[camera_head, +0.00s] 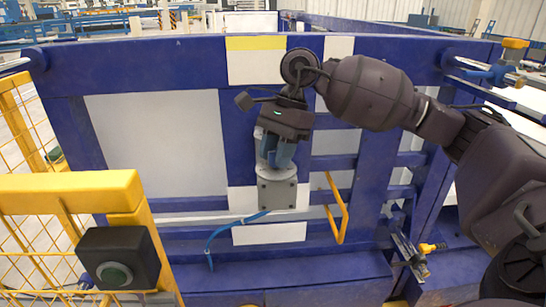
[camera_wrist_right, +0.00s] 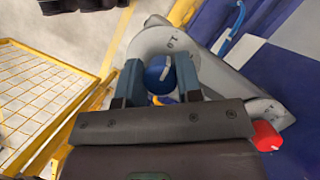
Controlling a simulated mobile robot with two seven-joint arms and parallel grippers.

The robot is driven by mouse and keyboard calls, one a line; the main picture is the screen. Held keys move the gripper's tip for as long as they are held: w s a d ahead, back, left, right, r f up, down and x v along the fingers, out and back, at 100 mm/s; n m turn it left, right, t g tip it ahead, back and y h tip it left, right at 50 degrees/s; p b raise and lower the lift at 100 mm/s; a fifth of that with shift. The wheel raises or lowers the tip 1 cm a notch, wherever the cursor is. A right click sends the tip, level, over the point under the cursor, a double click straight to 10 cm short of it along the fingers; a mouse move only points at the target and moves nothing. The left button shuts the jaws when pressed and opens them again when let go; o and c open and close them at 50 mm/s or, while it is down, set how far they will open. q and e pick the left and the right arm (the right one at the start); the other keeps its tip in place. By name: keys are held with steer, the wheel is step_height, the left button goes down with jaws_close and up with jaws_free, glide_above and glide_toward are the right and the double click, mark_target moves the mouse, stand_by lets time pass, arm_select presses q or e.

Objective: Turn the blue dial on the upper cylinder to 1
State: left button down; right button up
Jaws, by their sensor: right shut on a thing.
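The grey cylinder (camera_head: 277,190) is mounted on the blue frame in the head view. The blue dial (camera_wrist_right: 158,80) on that face has a white pointer pointing toward the top of the wrist view. My right gripper (camera_head: 277,155) reaches the cylinder from above in the head view. Its two blue-grey fingers (camera_wrist_right: 160,82) are shut on the dial, one on each side. The head view hides the dial behind the gripper. My left gripper is in neither view.
A red knob (camera_wrist_right: 267,136) is right of the gripper in the wrist view. A yellow bar (camera_head: 336,210) hangs right of the cylinder, and a blue hose (camera_head: 232,224) runs below it. A yellow fence (camera_head: 70,193) with a black button box (camera_head: 118,258) stands at left.

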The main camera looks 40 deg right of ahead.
steer(key=shift+n, duration=0.4)
steer(key=o, duration=0.9)
steer(key=shift+o, duration=0.2)
steer(key=v, duration=1.1)
steer(key=shift+w+a, duration=0.1)
steer(key=shift+w, duration=0.05)
